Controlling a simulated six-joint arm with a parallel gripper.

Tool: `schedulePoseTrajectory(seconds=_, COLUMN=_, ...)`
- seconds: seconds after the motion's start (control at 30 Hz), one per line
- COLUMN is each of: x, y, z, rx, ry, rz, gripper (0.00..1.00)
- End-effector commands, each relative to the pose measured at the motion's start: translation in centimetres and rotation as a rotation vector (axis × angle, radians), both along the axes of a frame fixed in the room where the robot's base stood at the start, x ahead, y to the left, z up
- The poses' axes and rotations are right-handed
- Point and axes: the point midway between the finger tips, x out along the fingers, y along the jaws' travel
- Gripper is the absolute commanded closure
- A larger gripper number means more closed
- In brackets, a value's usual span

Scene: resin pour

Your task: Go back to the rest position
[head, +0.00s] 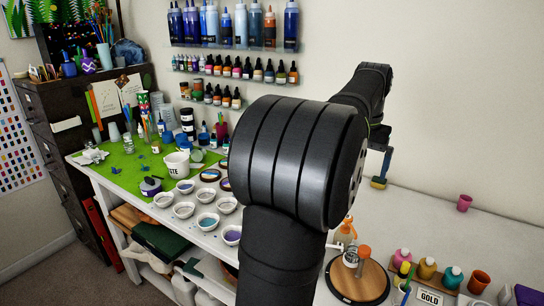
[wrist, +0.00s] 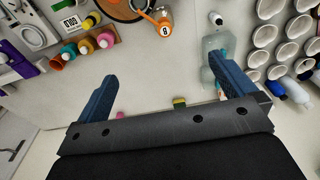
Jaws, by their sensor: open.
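My gripper (wrist: 163,67) is open in the wrist view, with its two blue fingers spread wide and nothing between them. In the head view my gripper (head: 386,160) is partly hidden behind my dark arm and is raised over the right-hand white bench near the wall. A small yellow and dark block (head: 379,183) shows just below it, and it also appears beyond the gripper's base in the wrist view (wrist: 180,102).
A round wooden board (head: 372,285) holds an orange item. Several white bowls (head: 184,209) cover the left bench. A clear bottle (wrist: 214,42) shows near the right finger. Bare bench lies between.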

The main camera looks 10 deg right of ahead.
Motion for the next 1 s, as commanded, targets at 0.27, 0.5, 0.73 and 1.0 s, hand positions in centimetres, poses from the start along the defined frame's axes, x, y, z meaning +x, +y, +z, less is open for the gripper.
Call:
schedulePoseTrajectory(seconds=0.27, x=0.0, y=0.0, z=0.0, rx=0.000, ry=0.000, rz=0.000, gripper=0.00)
schedulePoseTrajectory(seconds=0.5, x=0.6, y=-0.2, z=-1.9, rx=-0.017, ry=-0.010, rz=-0.001, gripper=0.39)
schedulePoseTrajectory(seconds=0.73, x=2.1, y=-0.7, z=-7.0, rx=-0.071, ry=-0.051, rz=-0.001, gripper=0.84)
schedulePoseTrajectory(seconds=1.0, x=2.6, y=-0.8, z=-9.8, rx=-0.096, ry=-0.070, rz=-0.001, gripper=1.00)
